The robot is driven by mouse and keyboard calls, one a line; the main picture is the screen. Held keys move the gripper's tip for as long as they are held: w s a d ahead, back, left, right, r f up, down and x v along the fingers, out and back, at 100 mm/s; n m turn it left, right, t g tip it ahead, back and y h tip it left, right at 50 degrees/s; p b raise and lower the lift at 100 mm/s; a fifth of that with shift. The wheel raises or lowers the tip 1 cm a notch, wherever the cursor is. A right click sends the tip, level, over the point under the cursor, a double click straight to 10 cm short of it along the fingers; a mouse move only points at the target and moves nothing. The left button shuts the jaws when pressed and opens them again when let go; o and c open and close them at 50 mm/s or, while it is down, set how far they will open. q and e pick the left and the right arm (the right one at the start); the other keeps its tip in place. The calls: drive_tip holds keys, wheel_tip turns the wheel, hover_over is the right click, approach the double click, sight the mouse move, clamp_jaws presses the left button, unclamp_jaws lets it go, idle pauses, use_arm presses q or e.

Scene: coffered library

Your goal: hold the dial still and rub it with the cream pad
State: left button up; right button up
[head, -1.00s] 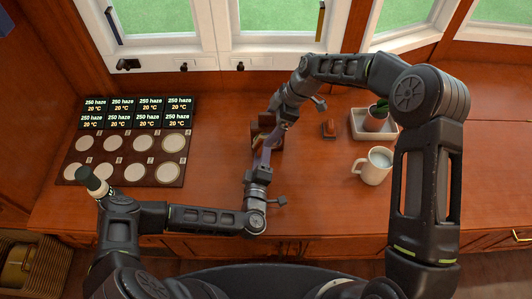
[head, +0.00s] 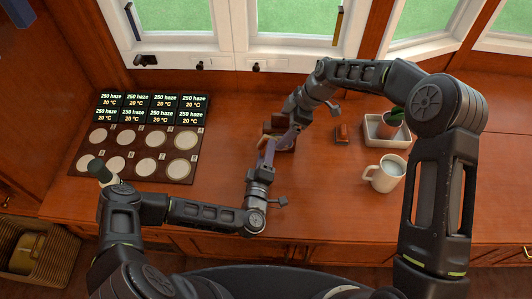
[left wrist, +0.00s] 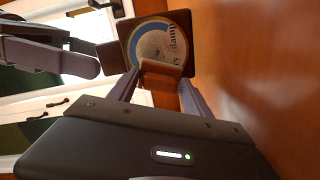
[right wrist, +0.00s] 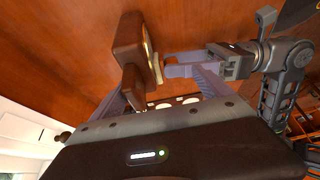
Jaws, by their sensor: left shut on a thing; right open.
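The dial (head: 281,132) stands on the wooden counter, in a dark wooden frame with a foot. The left wrist view shows its round face (left wrist: 157,42) with a blue band and lettering. My left gripper (head: 267,150) is shut on the pad, a tan block (left wrist: 161,80) in the left wrist view. The pad (right wrist: 155,68) is close against the face; contact is unclear. My right gripper (right wrist: 165,85) is open, with the dial's wooden foot (right wrist: 133,88) by its fingers. In the head view my right gripper partly hides the dial.
A small red-brown block (head: 343,133), a white tray (head: 372,138) with a potted plant (head: 391,121), and a white mug (head: 384,174) stand to the right. A dark board (head: 105,165) with pale discs and displays lies left. Windows stand behind the counter.

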use_arm(q)
drive_tip(key=shift+w+d, duration=0.1)
drive_tip(key=shift+d, duration=1.75)
drive_tip(key=shift+d, duration=1.9)
drive_tip(key=shift+a, duration=0.15)
drive_tip(key=shift+a, duration=1.8)
